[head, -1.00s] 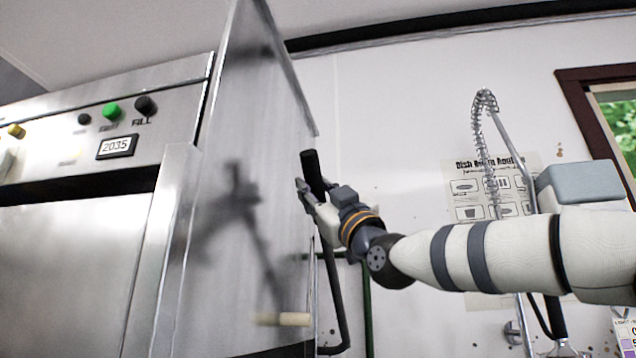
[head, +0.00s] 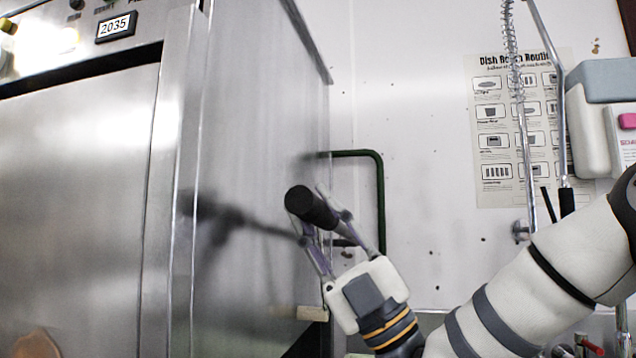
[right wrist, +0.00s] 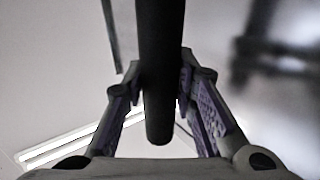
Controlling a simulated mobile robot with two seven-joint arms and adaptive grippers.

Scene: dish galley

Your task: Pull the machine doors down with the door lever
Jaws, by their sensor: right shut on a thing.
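The dish machine (head: 262,110) stands at the left with a steel side panel and a front door (head: 75,200). The black door lever (head: 308,205) points toward the camera beside the side panel. My right gripper (head: 322,222) is shut on the lever's grip, one finger on each side. In the right wrist view the dark lever (right wrist: 160,60) runs down between the two fingers of the gripper (right wrist: 163,95), and its rounded end shows. My left gripper is not in view. The lower part of the door is out of the picture.
A dark green pipe (head: 380,190) bends along the wall behind the lever. A pale peg (head: 312,313) sticks out near the machine's lower side. A spray hose (head: 515,90), a poster (head: 490,140) and a grey-white dispenser (head: 600,110) are on the right.

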